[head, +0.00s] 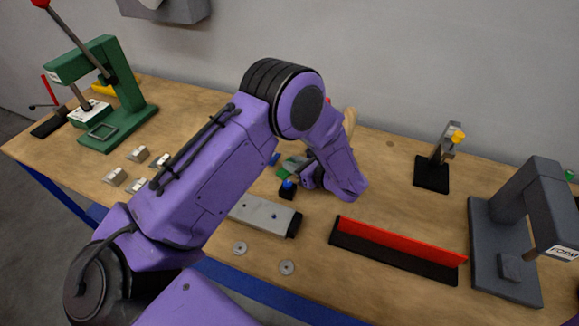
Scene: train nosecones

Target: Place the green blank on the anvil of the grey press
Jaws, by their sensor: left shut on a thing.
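The grey press (552,200) stands at the right end of the bench, with a label reading FORM on its head. Its anvil (515,267) is a small grey block on the base plate, with nothing on it. My left gripper (289,184) is low over the middle of the bench, well left of the grey press. It is shut on a small green piece, which looks like the green blank (292,166). My wrist and forearm hide part of the gripper and the piece. My right gripper is out of view.
A red and black angle strip (395,248) lies between my left gripper and the grey press. A grey bar (264,214) and washers (287,267) lie in front. A black stand with a yellow knob (433,172) is behind. A green press (120,85) and several metal blocks (138,154) are left.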

